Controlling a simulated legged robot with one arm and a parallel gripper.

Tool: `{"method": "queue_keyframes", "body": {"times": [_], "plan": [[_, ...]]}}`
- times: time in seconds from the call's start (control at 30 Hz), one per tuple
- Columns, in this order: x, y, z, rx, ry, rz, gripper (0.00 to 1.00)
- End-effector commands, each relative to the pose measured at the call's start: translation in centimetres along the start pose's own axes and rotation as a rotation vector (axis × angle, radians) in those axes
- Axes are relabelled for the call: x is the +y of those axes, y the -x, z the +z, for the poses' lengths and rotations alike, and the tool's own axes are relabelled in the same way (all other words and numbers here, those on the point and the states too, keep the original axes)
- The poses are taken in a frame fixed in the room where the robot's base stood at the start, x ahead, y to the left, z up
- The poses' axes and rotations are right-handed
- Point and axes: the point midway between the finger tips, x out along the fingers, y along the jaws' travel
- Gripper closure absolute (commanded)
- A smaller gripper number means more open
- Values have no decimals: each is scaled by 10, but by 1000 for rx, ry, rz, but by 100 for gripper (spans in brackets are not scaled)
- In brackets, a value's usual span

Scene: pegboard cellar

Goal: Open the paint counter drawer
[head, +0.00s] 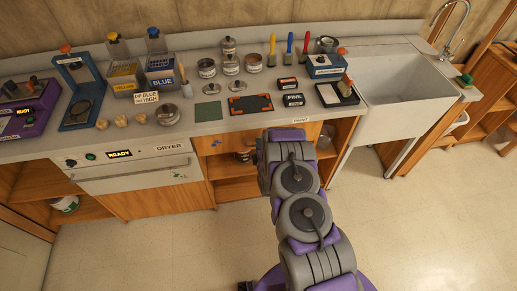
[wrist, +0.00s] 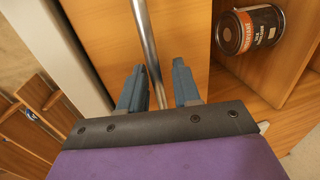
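The paint counter drawer (head: 225,141) has a wooden front under the grey counter edge, below the small PAINT label (head: 301,121). My arm hides much of it in the head view, and I see no clear gap at its top. In the wrist view, the drawer front (wrist: 185,40) is a plain wooden panel with a long metal bar handle (wrist: 147,40) across it. My gripper (wrist: 158,80) is open, with one blue-grey finger on each side of the bar. The right finger stands apart from the bar; the left one is close, contact unclear. The head view hides the fingers behind my arm.
An open shelf beneath holds a paint can (wrist: 250,30). The dryer front (head: 130,168) is to the left, and a white sink (head: 400,90) to the right. Jars, brushes and trays crowd the counter (head: 220,127). The floor (head: 430,220) in front is clear.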

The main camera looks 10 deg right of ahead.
Motion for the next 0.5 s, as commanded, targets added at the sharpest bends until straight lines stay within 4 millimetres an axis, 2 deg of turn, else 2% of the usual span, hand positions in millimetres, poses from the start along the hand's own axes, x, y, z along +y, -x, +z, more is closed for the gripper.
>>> {"method": "queue_keyframes", "body": {"times": [0.13,0.4,0.5], "plan": [[1,-7,0,-1,0,4,68],[2,-7,-6,-2,8,2,68],[2,-7,-5,-2,8,2,76]]}}
